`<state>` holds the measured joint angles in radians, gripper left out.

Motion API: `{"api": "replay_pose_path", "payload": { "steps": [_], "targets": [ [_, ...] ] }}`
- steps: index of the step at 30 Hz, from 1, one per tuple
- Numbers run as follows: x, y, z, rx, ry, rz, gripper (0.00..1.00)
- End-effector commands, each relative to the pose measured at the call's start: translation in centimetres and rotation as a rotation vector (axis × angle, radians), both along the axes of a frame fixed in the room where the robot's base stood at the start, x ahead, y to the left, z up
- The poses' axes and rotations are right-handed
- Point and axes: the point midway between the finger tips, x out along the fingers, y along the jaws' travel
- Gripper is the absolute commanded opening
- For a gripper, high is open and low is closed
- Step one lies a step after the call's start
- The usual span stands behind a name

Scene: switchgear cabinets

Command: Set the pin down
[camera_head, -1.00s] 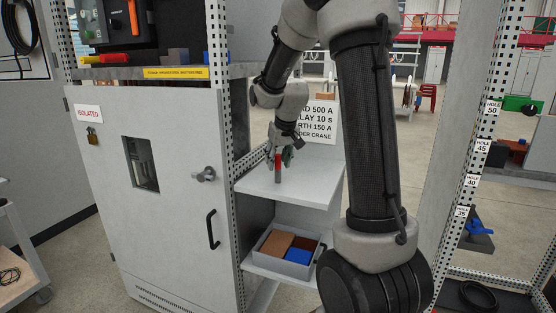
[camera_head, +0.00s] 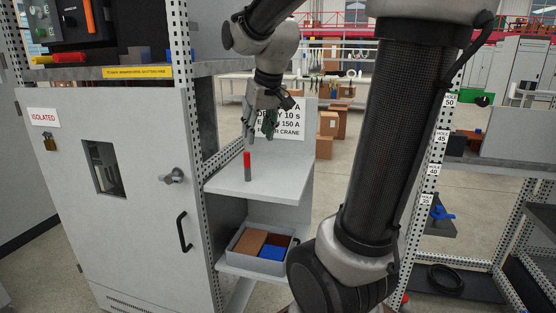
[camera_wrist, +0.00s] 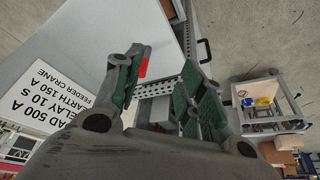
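The pin (camera_head: 247,166), red on top and grey below, stands upright on the light grey upper shelf (camera_head: 285,182) beside the cabinet. My gripper (camera_head: 252,138) is above the pin and apart from it, with its fingers pointing down. In the wrist view my gripper (camera_wrist: 163,85) has its green-padded fingers spread apart with nothing held between them. The pin's red end (camera_wrist: 143,67) shows beside one finger there, and its grey part is hard to make out.
A grey bin (camera_head: 238,240) with brown and blue blocks sits on the lower shelf. A sign (camera_head: 292,122) stands behind the upper shelf. The cabinet door (camera_head: 110,190) with its handle is on the left, and a perforated post (camera_head: 193,120) rises close to the gripper.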

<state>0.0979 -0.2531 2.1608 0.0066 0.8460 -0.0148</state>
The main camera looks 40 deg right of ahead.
Motion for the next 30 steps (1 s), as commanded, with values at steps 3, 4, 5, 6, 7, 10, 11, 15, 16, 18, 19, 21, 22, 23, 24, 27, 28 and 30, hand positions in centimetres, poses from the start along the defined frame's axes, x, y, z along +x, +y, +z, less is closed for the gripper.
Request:
{"api": "replay_pose_path", "payload": {
  "steps": [3,4,5,6,7,10,11,15,16,18,19,21,22,23,24,27,28,30],
  "targets": [
    [-7.2,1.9,-0.4,0.001,-0.001,0.033,0.40],
    [-8.8,2.2,-0.7,0.001,0.000,0.040,0.40],
    [-10.3,2.5,-1.0,0.001,0.001,0.048,0.40],
    [-12.1,2.8,-1.6,0.001,0.003,0.056,0.40],
    [-13.3,3.0,-2.0,0.001,0.004,0.061,0.40],
    [-16.3,3.5,-3.3,0.002,0.009,0.075,0.40],
    [-16.9,3.5,-3.6,0.002,0.010,0.078,0.40],
    [-18.2,3.7,-4.4,0.003,0.013,0.084,0.40],
    [-18.3,3.7,-4.4,0.003,0.014,0.084,0.40],
    [-18.3,3.7,-4.4,0.003,0.014,0.084,0.40],
    [-18.3,3.7,-4.4,0.003,0.014,0.084,0.40],
    [-18.2,3.7,-4.4,0.003,0.014,0.084,0.40],
    [-18.2,3.7,-4.4,0.003,0.014,0.084,0.40],
    [-18.2,3.7,-4.4,0.003,0.014,0.084,0.40],
    [-18.2,3.7,-4.4,0.003,0.014,0.084,0.40],
    [-18.2,3.7,-4.4,0.003,0.014,0.084,0.40],
    [-18.2,3.7,-4.4,0.003,0.014,0.084,0.40],
    [-18.2,3.7,-4.4,0.003,0.014,0.084,0.40]
  ]
}}
